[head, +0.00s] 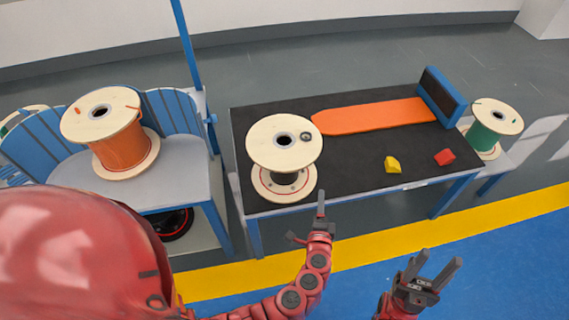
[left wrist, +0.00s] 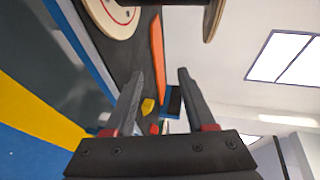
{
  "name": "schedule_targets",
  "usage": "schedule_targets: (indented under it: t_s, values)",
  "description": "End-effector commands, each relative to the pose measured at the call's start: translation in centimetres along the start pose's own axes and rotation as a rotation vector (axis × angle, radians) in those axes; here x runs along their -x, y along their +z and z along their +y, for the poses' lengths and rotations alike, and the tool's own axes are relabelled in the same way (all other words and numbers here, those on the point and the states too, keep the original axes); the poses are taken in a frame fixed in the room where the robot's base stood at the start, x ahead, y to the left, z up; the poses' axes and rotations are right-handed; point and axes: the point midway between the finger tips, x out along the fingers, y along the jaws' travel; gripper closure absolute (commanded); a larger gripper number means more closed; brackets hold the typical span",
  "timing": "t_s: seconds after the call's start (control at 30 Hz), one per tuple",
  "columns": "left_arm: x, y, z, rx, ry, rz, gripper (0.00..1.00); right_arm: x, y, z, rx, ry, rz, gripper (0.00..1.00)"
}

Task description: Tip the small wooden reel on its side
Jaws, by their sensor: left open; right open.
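The small wooden reel (head: 284,150) stands upright on the black-topped table, near its left front corner. It has pale round flanges, a dark core and a small dark ring on its top face. In the left wrist view, parts of its two flanges (left wrist: 112,14) show at the top edge, beyond the fingers. My left gripper (head: 306,217) is open and empty, in front of the reel and just right of it, apart from it. Its fingers also show in the left wrist view (left wrist: 160,74). My right gripper (head: 441,258) is open and empty, in front of the table.
On the table (head: 350,160) lie an orange board (head: 370,116), a yellow piece (head: 392,165), a red piece (head: 445,157) and a blue-framed block (head: 441,96). An orange reel (head: 123,148) stands on the left cart, and a green reel (head: 483,138) stands at the right.

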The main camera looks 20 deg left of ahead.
Motion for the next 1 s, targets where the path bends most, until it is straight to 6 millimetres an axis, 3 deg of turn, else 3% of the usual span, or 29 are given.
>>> schedule_targets:
  t_s: [0.1, 0.2, 0.37, 0.87, 1.0]
  values:
    - [1.0, 3.0, -2.7, -0.041, -0.119, -0.173, 0.45, 1.1, 0.2, -0.1, 0.0, 0.0, 0.0, 0.5]
    - [2.0, 4.7, -4.6, -0.047, -0.189, -0.27, 0.45, 1.3, 0.2, -0.1, 0.0, 0.0, 0.0, 0.5]
    - [2.6, 5.9, -6.0, -0.045, -0.235, -0.334, 0.45, 1.4, 0.2, -0.1, 0.0, 0.0, 0.0, 0.5]
    - [-2.6, 7.9, -7.5, -0.047, -0.234, -0.339, 0.45, 0.3, 0.1, 0.0, 0.0, 0.0, 0.0, 0.5]
    - [-4.3, 8.3, -7.8, -0.044, -0.237, -0.336, 0.45, 0.9, 0.2, -0.1, 0.0, 0.0, 0.0, 0.5]
